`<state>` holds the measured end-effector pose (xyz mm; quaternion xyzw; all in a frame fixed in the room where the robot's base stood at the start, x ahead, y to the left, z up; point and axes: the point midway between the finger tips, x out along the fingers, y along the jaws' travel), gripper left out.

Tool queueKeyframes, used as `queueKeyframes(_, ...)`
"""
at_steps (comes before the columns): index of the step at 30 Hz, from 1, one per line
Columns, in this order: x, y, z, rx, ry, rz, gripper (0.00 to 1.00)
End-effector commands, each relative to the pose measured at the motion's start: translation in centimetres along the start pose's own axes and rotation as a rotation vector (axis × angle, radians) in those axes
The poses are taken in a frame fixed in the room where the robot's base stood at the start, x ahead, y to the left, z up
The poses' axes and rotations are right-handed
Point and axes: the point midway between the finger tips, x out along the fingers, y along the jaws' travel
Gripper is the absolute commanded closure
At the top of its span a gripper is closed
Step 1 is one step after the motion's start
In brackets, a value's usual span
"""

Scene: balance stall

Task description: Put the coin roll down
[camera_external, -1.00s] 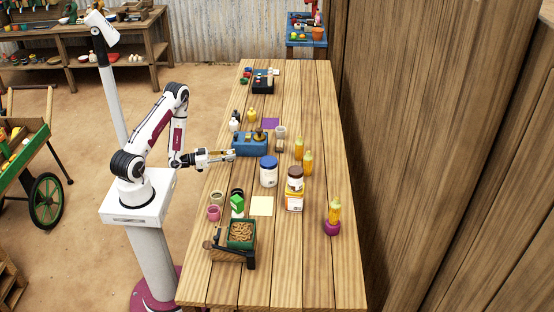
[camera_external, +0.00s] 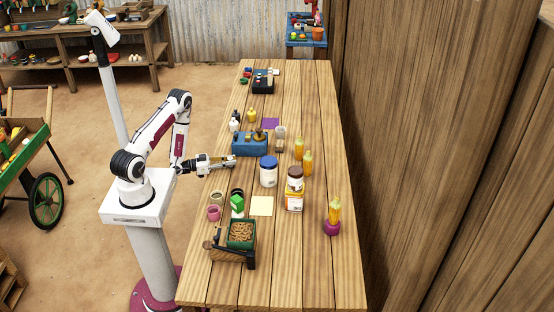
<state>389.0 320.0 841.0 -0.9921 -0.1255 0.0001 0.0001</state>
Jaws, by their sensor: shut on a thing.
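My gripper (camera_external: 228,161) is at the left edge of the wooden table (camera_external: 285,250), low and pointing right, just in front of the blue block (camera_external: 250,150). It is shut on the coin roll, which is too small and too covered by the fingers to make out. I cannot tell whether the roll touches the tabletop.
Cups (camera_external: 214,212) and a green tray of brown pieces (camera_external: 241,232) are nearer the camera. The table's near end is bare.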

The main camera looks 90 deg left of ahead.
Motion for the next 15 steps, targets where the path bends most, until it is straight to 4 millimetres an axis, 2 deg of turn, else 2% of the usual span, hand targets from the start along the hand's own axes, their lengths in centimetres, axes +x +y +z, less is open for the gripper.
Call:
queueKeyframes(1,0.01,-0.01,0.06,0.000,0.001,0.000,1.00)
queueKeyframes(2,0.01,0.00,0.12,0.000,0.000,0.000,0.78)
queueKeyframes(3,0.01,-0.01,0.09,0.000,0.000,0.000,0.68)
queueKeyframes(4,0.01,0.00,0.09,0.000,0.000,0.000,0.64)
queueKeyframes(15,-0.01,0.00,0.13,0.000,0.000,0.000,0.64)
